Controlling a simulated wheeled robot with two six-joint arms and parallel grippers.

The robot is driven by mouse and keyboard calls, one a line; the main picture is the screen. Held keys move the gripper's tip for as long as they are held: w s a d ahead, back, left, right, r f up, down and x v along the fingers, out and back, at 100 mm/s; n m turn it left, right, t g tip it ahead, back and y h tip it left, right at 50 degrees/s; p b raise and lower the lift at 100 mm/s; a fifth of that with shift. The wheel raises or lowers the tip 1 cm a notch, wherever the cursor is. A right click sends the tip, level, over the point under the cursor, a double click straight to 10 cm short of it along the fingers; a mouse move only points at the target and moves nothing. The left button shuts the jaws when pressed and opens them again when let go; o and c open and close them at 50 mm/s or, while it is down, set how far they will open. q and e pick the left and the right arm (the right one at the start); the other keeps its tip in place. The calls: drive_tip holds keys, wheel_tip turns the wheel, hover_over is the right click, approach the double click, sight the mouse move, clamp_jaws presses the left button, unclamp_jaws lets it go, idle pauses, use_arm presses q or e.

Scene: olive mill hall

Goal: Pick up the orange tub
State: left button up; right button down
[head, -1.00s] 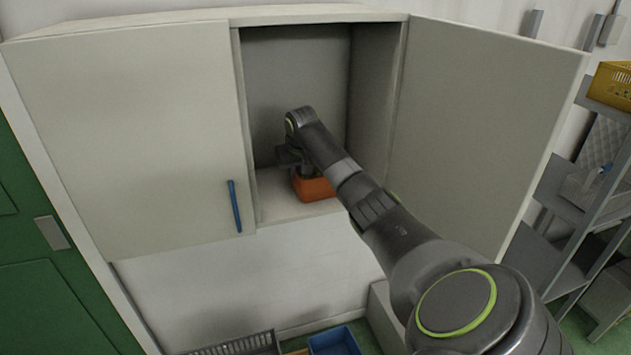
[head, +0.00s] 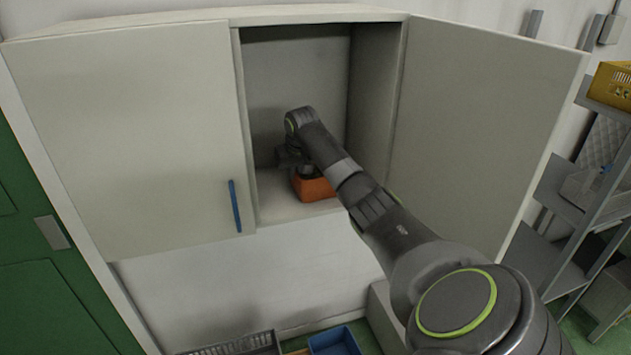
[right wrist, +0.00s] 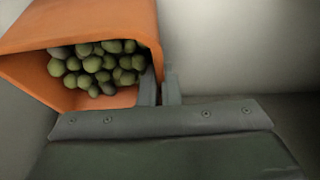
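The orange tub (head: 316,188) stands on the floor of the open wall cabinet, partly hidden behind my right arm in the head view. In the right wrist view the tub (right wrist: 100,22) shows large at the upper left, with green olives (right wrist: 98,67) inside. My right gripper (head: 306,170) is at the tub. In the right wrist view its two fingers (right wrist: 160,88) stand close together, one inside and one outside the tub's side wall, and pinch it at the rim. My left gripper is not in view.
The cabinet's left door (head: 135,135) is closed and its right door (head: 480,120) stands open beside my arm. A blue bin (head: 333,342) and a grey crate (head: 235,345) are below. A rack with a yellow crate (head: 612,85) stands at the right.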

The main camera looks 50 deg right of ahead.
drive_tip(key=shift+r, duration=0.1)
idle(0.5)
drive_tip(key=shift+w+d+r, duration=0.1)
drive_tip(key=shift+r, duration=0.1)
wheel_tip(320, 180, up, 9)
drive_tip(key=b, duration=0.4)
drive_tip(key=shift+r+b, duration=0.3)
drive_tip(key=shift+r, duration=0.05)
